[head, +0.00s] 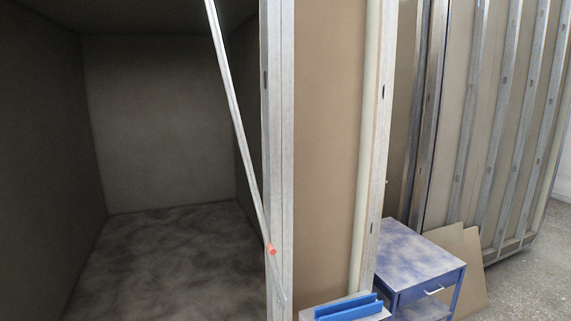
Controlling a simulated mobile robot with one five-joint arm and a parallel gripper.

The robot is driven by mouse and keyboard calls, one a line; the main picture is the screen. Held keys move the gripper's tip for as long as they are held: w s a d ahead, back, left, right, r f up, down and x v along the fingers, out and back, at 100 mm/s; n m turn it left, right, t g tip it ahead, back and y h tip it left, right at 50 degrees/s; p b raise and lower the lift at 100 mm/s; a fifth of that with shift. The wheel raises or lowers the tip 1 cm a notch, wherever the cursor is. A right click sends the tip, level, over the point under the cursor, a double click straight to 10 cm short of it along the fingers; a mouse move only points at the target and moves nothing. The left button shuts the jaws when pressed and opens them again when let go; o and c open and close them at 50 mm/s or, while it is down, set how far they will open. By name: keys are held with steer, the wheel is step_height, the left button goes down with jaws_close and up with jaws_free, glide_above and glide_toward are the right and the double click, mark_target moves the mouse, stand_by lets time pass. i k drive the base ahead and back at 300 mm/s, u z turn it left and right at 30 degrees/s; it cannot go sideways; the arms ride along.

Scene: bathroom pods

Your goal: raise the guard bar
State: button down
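The guard bar (233,105) is a thin pale metal bar at the doorway of a dark pod. It stands steeply tilted, with its upper part leaning left and running out of the top of the picture. An orange-red piece (271,250) sits on the bar near its lower end, by the metal door post (279,150). A short thin end of the bar reaches below it, across the post. My gripper is not in view.
The pod's floor (165,255) is empty. Right of the post is a brown panel wall (328,130). A blue channel-shaped object (347,307) lies on a pale surface at bottom. A blue cabinet (422,248), leaning boards (470,265) and framed panels stand at right. Grey floor is clear at far right.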

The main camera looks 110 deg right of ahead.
mark_target(214, 26)
steer(key=k, duration=0.45)
steer(key=z, duration=1.15)
steer(key=i, duration=1)
steer(key=u, duration=0.05)
